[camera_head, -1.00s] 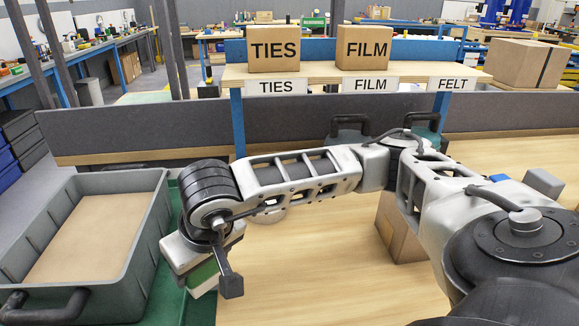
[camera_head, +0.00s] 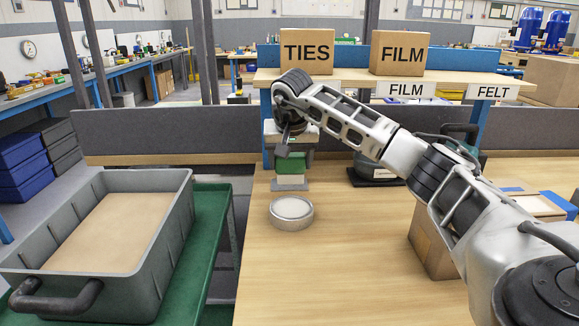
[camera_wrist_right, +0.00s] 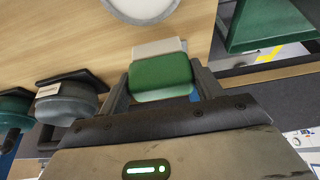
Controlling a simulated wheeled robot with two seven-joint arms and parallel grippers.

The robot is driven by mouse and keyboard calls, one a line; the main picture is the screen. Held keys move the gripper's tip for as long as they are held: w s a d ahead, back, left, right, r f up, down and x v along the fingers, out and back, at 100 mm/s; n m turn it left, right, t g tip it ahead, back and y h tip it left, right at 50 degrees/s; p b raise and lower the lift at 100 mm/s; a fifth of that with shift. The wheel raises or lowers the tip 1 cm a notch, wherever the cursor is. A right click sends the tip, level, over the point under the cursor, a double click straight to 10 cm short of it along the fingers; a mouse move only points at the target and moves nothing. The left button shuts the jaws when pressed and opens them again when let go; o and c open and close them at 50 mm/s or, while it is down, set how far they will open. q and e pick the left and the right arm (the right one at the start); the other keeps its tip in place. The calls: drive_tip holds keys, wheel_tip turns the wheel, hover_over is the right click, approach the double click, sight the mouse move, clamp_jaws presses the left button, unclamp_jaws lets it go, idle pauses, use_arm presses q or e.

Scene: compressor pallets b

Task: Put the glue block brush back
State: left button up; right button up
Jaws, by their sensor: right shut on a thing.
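The glue block brush has a green body (camera_head: 295,163) and a paler part (camera_head: 291,180) below it. My right gripper (camera_head: 294,154) is shut on the green body near the back edge of the wooden table, below the TIES box. In the right wrist view, the green body (camera_wrist_right: 161,73) sits between the two fingers and the pale part (camera_wrist_right: 158,47) shows beyond it. A grey flat pad (camera_head: 290,187) shows under the brush; I cannot tell whether they touch. My left gripper is not in view.
A round whitish dish (camera_head: 291,213) lies in front of the brush. A dark, round-bodied item (camera_head: 372,174) stands to its right, and a cardboard box (camera_head: 431,247) is under my right arm. A grey tote (camera_head: 165,235) is at left. The front tabletop is clear.

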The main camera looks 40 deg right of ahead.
drive_tip(key=w+d+f, duration=0.2)
drive_tip(key=w+d, duration=0.1)
drive_tip(key=shift+w+f, duration=0.15)
drive_tip(key=shift+w, duration=0.15)
drive_tip(key=shift+w+d+f, duration=0.5)
drive_tip(key=shift+w+f, duration=0.15)
drive_tip(key=shift+f, duration=0.05)
drive_tip(key=shift+w+d+f, duration=0.2)
drive_tip(key=shift+d+f, duration=0.05)
drive_tip(key=shift+f, duration=0.05)
drive_tip(key=shift+f, duration=0.15)
drive_tip(key=o, duration=0.9)
